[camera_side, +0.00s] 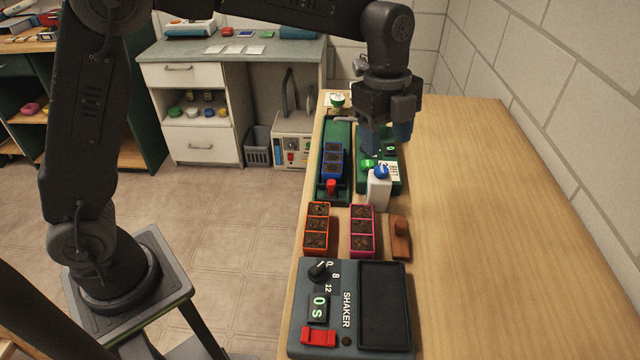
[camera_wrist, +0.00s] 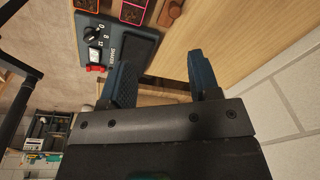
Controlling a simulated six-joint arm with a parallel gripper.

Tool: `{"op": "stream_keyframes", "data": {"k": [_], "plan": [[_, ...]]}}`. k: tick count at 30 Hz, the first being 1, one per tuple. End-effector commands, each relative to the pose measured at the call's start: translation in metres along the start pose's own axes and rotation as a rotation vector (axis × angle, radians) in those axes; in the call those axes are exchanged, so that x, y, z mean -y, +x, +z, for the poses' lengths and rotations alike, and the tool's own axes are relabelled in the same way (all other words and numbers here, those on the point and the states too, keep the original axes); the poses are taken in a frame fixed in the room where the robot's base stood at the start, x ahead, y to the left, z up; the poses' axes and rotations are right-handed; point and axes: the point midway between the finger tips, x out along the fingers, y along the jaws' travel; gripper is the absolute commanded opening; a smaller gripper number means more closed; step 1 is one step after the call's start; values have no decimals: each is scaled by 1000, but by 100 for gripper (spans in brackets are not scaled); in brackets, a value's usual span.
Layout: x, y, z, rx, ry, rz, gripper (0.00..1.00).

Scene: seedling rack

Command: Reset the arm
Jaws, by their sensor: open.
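My gripper (camera_side: 386,134) hangs from my arm above the far part of the wooden bench, over a green device with a small display (camera_side: 392,182). In the wrist view its two blue fingers (camera_wrist: 165,88) are spread apart with nothing between them. A white bottle with a blue cap (camera_side: 378,188) stands just in front of the green device, below and nearer than my gripper. My fingers appear clear of the things below, though the exact height is hard to tell.
A grey shaker (camera_side: 346,352) sits at the near bench end. Orange (camera_side: 317,231) and pink (camera_side: 362,232) soil trays and a brown wooden block (camera_side: 400,238) stand behind it. A blue tray (camera_side: 333,161) sits on a green rack (camera_side: 336,132). The bench's right side (camera_side: 490,230) is clear.

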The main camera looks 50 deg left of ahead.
Motion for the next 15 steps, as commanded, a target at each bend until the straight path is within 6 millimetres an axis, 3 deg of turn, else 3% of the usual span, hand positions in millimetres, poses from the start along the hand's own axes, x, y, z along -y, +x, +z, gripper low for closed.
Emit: {"op": "stream_keyframes", "data": {"k": [1, 6, 10, 15], "plan": [[-17, -19, 8, 5, -111, -36, 56], [-72, -56, 28, 6, -497, -141, 56], [-118, -72, 41, -17, -788, -223, 56], [-179, -76, 53, -76, -1164, -332, 56]]}}
